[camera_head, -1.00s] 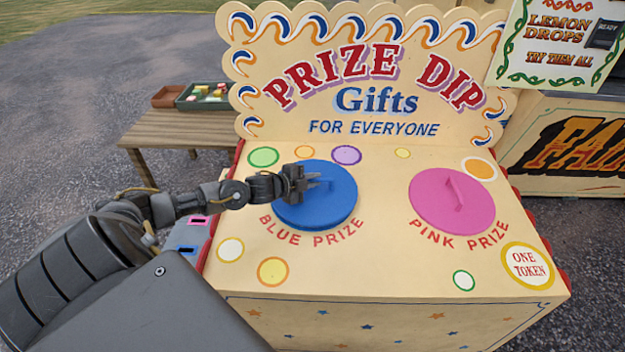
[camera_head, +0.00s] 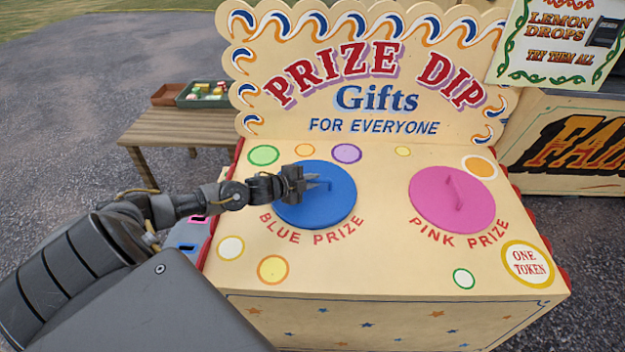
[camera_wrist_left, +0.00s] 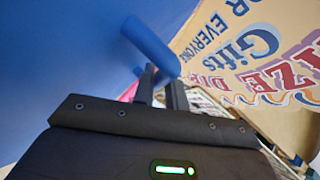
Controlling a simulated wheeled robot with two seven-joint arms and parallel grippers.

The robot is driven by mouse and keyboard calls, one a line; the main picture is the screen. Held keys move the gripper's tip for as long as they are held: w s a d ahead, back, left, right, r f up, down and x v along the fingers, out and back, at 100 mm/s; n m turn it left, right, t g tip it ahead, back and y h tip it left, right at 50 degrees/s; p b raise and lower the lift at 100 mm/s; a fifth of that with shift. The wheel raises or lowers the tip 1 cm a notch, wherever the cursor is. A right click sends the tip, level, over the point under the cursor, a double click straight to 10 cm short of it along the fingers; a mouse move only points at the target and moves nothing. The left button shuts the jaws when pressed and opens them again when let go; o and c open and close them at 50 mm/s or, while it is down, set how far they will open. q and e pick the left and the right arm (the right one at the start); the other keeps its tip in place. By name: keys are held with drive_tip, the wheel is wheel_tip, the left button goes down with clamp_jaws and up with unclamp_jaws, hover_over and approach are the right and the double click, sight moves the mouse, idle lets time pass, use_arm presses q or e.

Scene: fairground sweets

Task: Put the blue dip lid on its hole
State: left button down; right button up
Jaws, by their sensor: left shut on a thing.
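The round blue lid (camera_head: 318,212) lies about flat over the spot marked BLUE PRIZE on the cream prize dip box. Whether its rim sits flush in the hole or slightly above it cannot be told; the hole itself is hidden. My left gripper (camera_head: 316,184) reaches in from the left and is shut on the lid's upright blue handle. In the left wrist view the handle (camera_wrist_left: 148,46) shows at the fingertips, with the lid's blue face (camera_wrist_left: 60,60) filling the left side. My right gripper is not in view.
A pink lid (camera_head: 436,212) with its own handle lies to the right over PINK PRIZE. The painted sign board (camera_head: 350,100) stands upright behind the lids. A wooden bench (camera_head: 175,128) with a green tray (camera_head: 186,100) stands at the back left. The box's front top is clear.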

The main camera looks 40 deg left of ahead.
sight(286, 206)
use_arm(q)
drive_tip(key=shift+f+b, duration=0.35)
drive_tip(key=shift+f, duration=0.25)
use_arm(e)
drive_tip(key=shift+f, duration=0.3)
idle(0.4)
use_arm(q)
drive_tip(key=c, duration=1.4)
unclamp_jaws()
drive_tip(key=shift+o, duration=0.3)
drive_tip(key=shift+f, duration=0.1)
drive_tip(key=shift+s, duration=0.1)
